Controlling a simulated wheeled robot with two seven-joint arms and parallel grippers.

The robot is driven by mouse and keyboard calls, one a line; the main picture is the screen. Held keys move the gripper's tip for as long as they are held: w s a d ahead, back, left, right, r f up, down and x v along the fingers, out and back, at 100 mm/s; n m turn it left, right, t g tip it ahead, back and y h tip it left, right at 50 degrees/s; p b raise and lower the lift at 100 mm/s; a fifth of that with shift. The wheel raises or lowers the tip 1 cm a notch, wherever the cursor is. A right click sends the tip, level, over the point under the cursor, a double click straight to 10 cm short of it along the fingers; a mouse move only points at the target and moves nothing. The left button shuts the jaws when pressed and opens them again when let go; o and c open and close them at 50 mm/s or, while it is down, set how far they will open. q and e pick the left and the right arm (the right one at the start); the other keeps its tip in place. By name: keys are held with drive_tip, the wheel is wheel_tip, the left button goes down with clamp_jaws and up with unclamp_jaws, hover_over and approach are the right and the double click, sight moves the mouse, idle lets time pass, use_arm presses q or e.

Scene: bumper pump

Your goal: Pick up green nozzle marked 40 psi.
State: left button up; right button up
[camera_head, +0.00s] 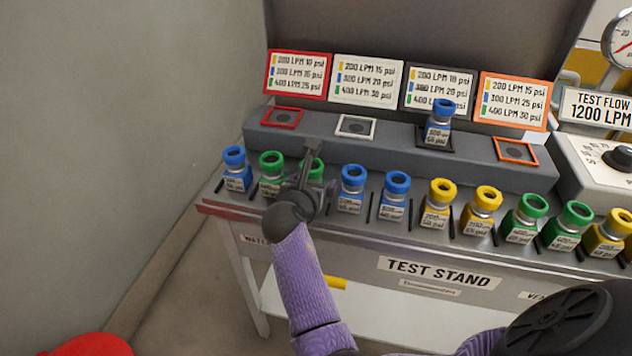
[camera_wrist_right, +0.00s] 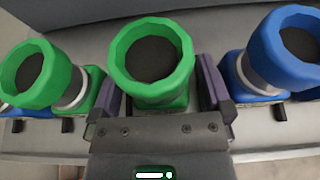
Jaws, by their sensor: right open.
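A green nozzle (camera_wrist_right: 152,62) with a dark round mouth stands upright between the two fingers of my right gripper (camera_wrist_right: 160,92) in the right wrist view. The fingers are open on either side of it, and I cannot tell whether they touch it. In the head view this green nozzle (camera_head: 311,164) is partly covered by my right gripper (camera_head: 310,178), and its label is hidden. Another green nozzle (camera_head: 270,164) stands just left of it. More green nozzles (camera_head: 527,217) stand farther right in the row. Their small psi labels are too blurred to read surely. My left gripper is not in view.
Blue nozzles (camera_head: 352,187) and yellow nozzles (camera_head: 439,203) share the front row, close together with thin black dividers. Behind is a grey ledge with colored square sockets; a blue nozzle (camera_head: 439,122) stands in the black-framed one. Label boards (camera_head: 368,82) rise behind it.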

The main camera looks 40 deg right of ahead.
clamp_jaws()
